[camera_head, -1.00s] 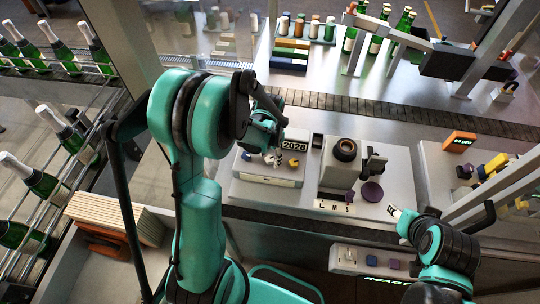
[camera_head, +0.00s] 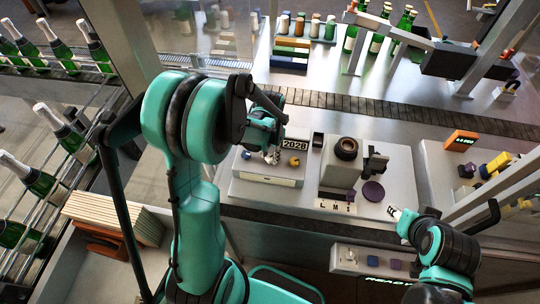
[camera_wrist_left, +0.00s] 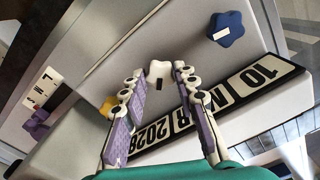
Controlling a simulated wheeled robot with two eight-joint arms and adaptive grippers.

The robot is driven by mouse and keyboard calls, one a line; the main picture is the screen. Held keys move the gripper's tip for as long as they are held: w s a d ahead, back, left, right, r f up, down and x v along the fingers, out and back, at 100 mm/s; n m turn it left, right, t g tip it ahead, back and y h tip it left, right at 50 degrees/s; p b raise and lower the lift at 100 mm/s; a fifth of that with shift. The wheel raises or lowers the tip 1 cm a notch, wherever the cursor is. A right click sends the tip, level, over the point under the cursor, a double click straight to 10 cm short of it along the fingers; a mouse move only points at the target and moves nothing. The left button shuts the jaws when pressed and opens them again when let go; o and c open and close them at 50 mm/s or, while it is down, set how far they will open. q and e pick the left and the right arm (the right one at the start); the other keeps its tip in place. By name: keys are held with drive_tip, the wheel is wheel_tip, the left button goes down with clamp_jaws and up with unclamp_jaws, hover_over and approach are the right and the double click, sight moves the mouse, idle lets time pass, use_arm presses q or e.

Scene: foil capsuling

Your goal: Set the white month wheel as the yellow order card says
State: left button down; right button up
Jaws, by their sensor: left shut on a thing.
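The white month wheel (camera_wrist_left: 158,71) is a small lobed knob with a dark mark, between the blue knob (camera_wrist_left: 227,29) and the yellow knob (camera_wrist_left: 107,106). My left gripper (camera_wrist_left: 158,80) is shut on the white wheel, its purple-padded fingers on either side of it. In the head view the left gripper (camera_head: 272,156) is over the stamping unit. The date plate (camera_wrist_left: 220,105) shows 10, a month partly hidden by a finger, and 2028. My right gripper (camera_head: 395,212) is right of the work area; its fingers are too small to read. I cannot make out the yellow order card.
An orange display (camera_head: 461,140) is farther right. A conveyor (camera_head: 400,116) runs behind. Bottles fill the left rack (camera_head: 60,190).

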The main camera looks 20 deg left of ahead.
sight(270, 157)
use_arm(q)
drive_tip(key=n+b, duration=0.2)
drive_tip(key=n, duration=0.2)
drive_tip(key=shift+f+n, duration=0.1)
drive_tip(key=shift+n, duration=0.2)
drive_tip(key=n+b, duration=0.1)
drive_tip(key=n, duration=0.3)
drive_tip(key=shift+b, duration=0.3)
drive_tip(key=shift+n, duration=0.3)
drive_tip(key=c, duration=1.2)
unclamp_jaws()
drive_tip(key=shift+o, duration=0.2)
wheel_tip(270, 157, up, 12)
